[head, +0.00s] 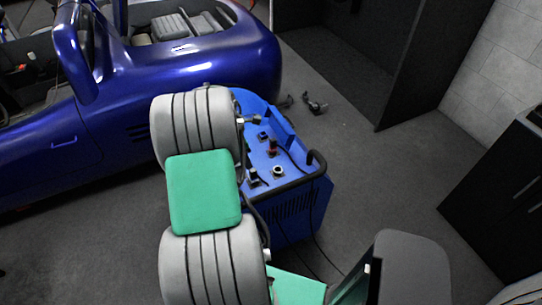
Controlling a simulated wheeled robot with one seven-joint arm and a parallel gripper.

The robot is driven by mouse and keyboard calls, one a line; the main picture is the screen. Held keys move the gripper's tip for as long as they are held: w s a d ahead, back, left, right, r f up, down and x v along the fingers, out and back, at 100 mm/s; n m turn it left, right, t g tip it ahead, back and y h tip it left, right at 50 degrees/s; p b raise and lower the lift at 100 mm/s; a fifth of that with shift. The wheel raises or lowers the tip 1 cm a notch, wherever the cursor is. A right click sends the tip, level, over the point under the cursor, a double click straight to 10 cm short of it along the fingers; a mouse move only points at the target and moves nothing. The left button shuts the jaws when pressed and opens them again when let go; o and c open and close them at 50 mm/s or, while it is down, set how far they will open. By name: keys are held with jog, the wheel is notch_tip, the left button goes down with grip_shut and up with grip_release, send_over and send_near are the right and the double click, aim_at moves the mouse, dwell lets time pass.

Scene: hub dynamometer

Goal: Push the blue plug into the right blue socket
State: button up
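The blue dynamometer unit (299,217) stands on the floor near the middle of the head view, beside the blue car. Its top panel carries several small connectors, among them a dark blue one (262,135), a dark red one (272,147) and a pale ringed one (278,171). I cannot tell which of these is the right blue socket, or make out the blue plug. My arm, with its pale grey banded links and green covers, crosses in front of the unit's left side and hides part of it. I cannot make out my gripper's fingers.
A blue open car (200,75) fills the upper left. A black handle (300,180) and dark cables run along the unit's near edge. A small dark object (316,104) lies on the floor behind. A dark cabinet (495,200) stands at right.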

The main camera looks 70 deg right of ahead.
aim_at(252, 170)
jog(key=f+b, duration=0.2)
jog(key=f, duration=0.1)
jog(key=s+d+f+b, duration=0.1)
jog(key=f+b, duration=0.1)
jog(key=f, duration=0.1)
jog(key=f+b, duration=0.2)
jog(key=f, duration=0.1)
jog(key=shift+s+d, duration=0.3)
jog(key=shift+s, duration=0.1)
jog(key=shift+r, duration=0.1)
grip_shut()
dwell(0.4)
jog(key=shift+r+p, duration=1.6)
jog(key=shift+r, duration=0.5)
